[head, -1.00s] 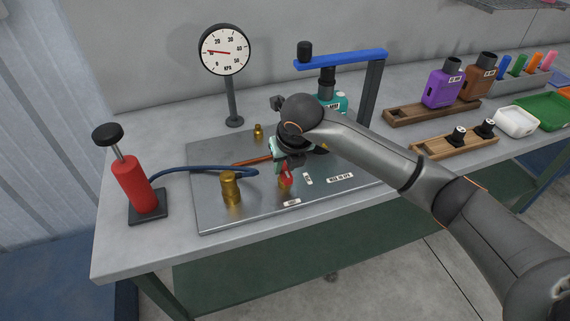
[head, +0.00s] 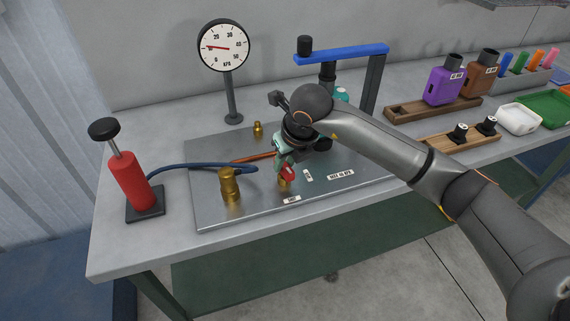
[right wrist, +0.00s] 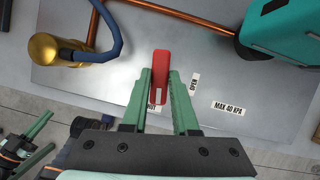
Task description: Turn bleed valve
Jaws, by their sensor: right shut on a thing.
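The bleed valve has a red handle (head: 288,171) on a brass body (head: 284,183), standing on the metal plate. In the right wrist view the red handle (right wrist: 160,72) sits between the green fingers of my right gripper (right wrist: 160,86). The right gripper (head: 284,166) is shut on this handle in the head view. Labels lie on the plate by the valve, among them an OPEN label (right wrist: 194,84) and a partly covered one at the fingers. The dial gauge (head: 223,46) stands behind, its needle pointing to the left side.
A red hand pump (head: 130,178) with a blue hose stands at the left. A brass fitting (head: 229,184) stands on the plate (head: 215,215). A blue-armed frame (head: 340,54) stands behind my arm. Bottles and trays fill the table's right side. The plate's front is clear.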

